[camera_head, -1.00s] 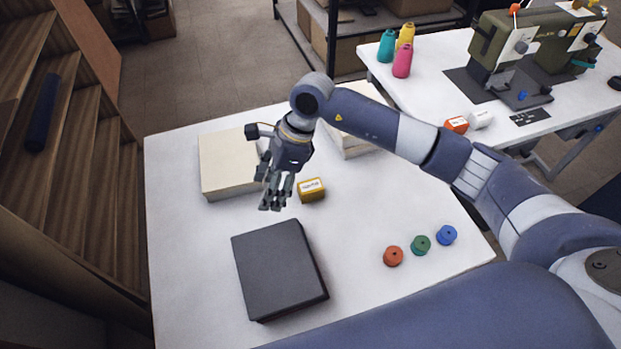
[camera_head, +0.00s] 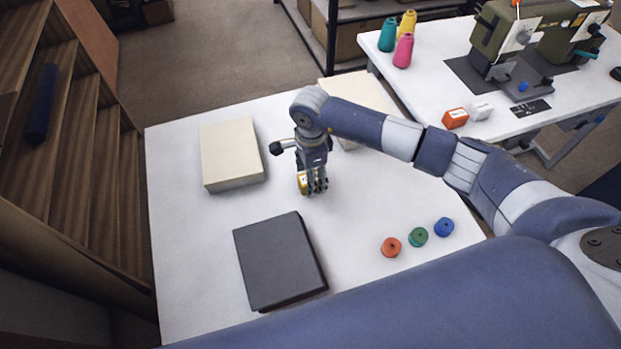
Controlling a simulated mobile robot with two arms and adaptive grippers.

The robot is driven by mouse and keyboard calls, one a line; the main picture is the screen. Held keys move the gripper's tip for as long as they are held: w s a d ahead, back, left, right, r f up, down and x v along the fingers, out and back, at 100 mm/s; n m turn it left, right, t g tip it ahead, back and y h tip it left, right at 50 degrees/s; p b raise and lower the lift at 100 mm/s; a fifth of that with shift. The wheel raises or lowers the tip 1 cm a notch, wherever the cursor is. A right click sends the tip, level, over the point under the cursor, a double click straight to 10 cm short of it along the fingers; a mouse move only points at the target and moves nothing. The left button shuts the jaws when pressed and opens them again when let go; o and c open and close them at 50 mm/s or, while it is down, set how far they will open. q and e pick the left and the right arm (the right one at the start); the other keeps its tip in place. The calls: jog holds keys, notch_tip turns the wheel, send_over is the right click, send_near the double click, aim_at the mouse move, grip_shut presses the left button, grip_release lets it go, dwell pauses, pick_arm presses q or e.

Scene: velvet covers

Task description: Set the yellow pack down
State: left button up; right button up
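The yellow pack (camera_head: 302,184) is on or just above the white table, near its middle. Only its left part shows; my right gripper (camera_head: 314,186) covers the rest. The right gripper points down at the pack, its fingers over and beside it. I cannot tell whether the fingers are closed on the pack or only around it. My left gripper is not in view.
A dark box (camera_head: 279,262) lies in front, and a cream box (camera_head: 231,152) at the back left. Another cream box (camera_head: 360,94) is behind my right arm. Orange (camera_head: 391,247), green (camera_head: 417,236) and blue (camera_head: 444,227) spools stand to the right. The table's left side (camera_head: 185,240) is clear.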

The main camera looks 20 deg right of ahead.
jog(key=shift+f, duration=1.25)
jog(key=c, duration=1.2)
jog(key=shift+r, duration=0.1)
jog(key=shift+c, duration=0.2)
